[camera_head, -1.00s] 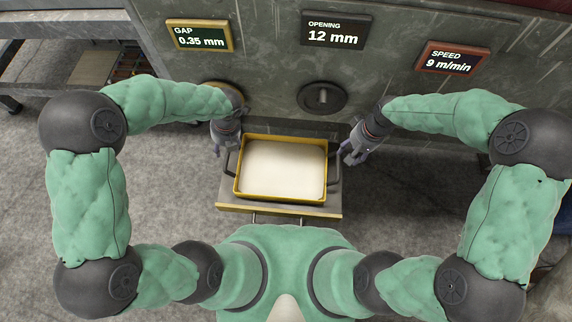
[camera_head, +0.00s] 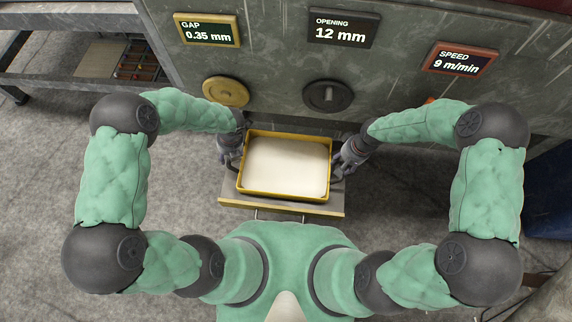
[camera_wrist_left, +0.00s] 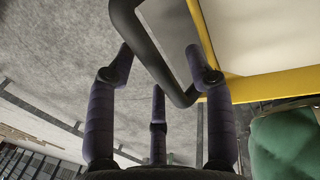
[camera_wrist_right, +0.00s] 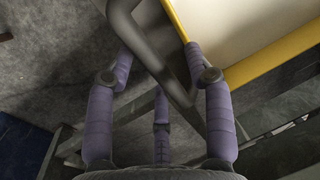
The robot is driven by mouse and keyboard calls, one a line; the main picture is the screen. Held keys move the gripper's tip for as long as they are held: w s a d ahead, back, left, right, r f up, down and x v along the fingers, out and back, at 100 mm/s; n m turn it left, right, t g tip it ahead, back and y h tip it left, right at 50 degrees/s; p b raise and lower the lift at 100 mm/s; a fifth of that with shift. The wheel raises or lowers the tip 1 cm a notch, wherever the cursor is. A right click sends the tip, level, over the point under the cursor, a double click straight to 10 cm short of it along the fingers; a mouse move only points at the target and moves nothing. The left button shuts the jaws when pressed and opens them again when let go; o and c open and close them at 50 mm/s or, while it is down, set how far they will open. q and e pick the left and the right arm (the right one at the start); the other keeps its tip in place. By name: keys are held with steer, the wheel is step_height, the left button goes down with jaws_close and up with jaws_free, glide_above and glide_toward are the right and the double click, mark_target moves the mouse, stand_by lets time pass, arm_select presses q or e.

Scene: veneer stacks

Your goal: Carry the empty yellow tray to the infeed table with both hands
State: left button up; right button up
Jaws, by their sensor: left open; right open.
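The yellow tray (camera_head: 285,196) with a pale, empty-looking floor sits on a small shelf (camera_head: 290,209) in front of me. It has a dark bar handle on its left and right sides. My left gripper (camera_head: 229,162) is open at the left handle; in the left wrist view that handle (camera_wrist_left: 150,50) passes between the spread fingers. My right gripper (camera_head: 345,165) is open at the right handle; in the right wrist view that handle (camera_wrist_right: 150,55) lies between the fingers. Neither gripper is closed on a handle.
A grey machine front (camera_head: 270,70) stands behind the tray, with a yellow knob (camera_head: 226,91), a dark knob (camera_head: 328,96) and signs for gap, opening and speed. A bench (camera_head: 75,75) with a sectioned box (camera_head: 138,66) is at upper left.

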arm_select(q)
steer(key=shift+f, duration=0.15)
arm_select(e)
steer(key=shift+f, duration=0.15)
arm_select(q)
jaws_close()
arm_select(e)
jaws_close()
